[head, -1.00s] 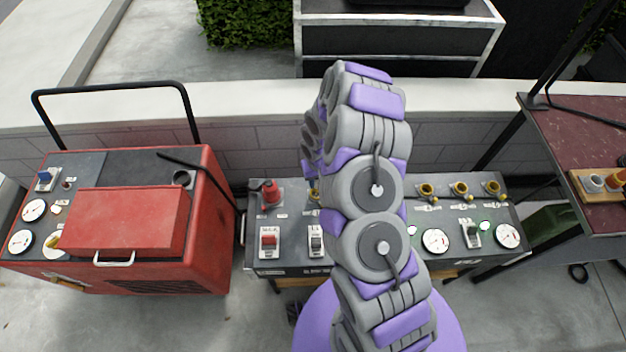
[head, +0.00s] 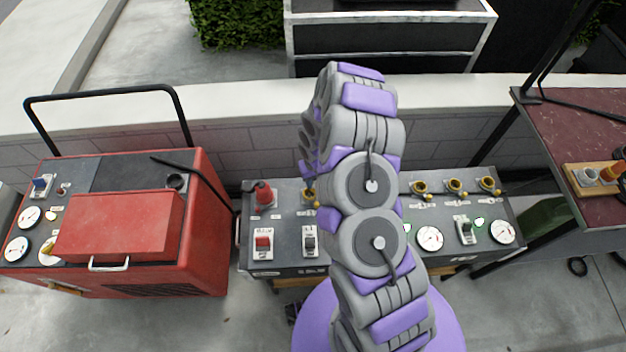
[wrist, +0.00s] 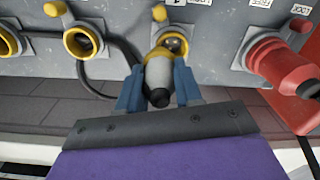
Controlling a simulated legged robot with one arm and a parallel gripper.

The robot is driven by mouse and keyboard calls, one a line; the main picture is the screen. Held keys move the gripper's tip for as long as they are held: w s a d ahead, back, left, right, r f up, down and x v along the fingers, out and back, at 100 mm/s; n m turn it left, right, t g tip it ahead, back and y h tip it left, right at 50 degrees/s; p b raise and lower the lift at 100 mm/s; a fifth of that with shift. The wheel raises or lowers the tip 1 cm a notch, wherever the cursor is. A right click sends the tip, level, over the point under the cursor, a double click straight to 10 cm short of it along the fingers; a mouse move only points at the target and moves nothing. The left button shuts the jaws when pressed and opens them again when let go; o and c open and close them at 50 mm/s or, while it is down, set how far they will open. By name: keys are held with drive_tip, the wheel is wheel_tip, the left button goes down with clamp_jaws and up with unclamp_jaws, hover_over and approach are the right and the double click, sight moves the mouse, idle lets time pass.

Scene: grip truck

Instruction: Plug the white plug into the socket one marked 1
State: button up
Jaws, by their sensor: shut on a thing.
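In the wrist view my gripper (wrist: 160,90) has its blue fingers shut on a whitish-grey plug (wrist: 158,72) with a black rear end. The plug's front is at the yellow-ringed socket (wrist: 172,43) beside the red plug. It overlaps the ring's opening, and I cannot tell how deep it sits. A small label (wrist: 177,3) above the socket is cut off by the picture edge and hard to read. In the head view this socket (head: 310,195) shows beside my arm, which hides most of the gripper and the plug.
A red plug (wrist: 285,65) sits in the neighbouring socket. Another yellow-ringed socket (wrist: 82,40) is open, with a black cable running below it. The grey panel (head: 285,225) carries switches and gauges. A red generator (head: 120,220) stands left, a table (head: 590,120) right.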

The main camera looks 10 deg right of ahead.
drive_tip(key=shift+a, duration=0.8)
drive_tip(key=shift+d+f, duration=0.15)
drive_tip(key=shift+d, duration=0.4)
drive_tip(key=shift+a, duration=0.1)
drive_tip(key=shift+a+f, duration=0.1)
drive_tip(key=shift+a, duration=0.3)
drive_tip(key=shift+d+f, duration=0.1)
drive_tip(key=shift+f, duration=0.05)
drive_tip(key=shift+d+f, duration=0.25)
drive_tip(key=shift+a, duration=0.2)
drive_tip(key=shift+r+p, duration=0.9)
drive_tip(key=shift+r, duration=1.1)
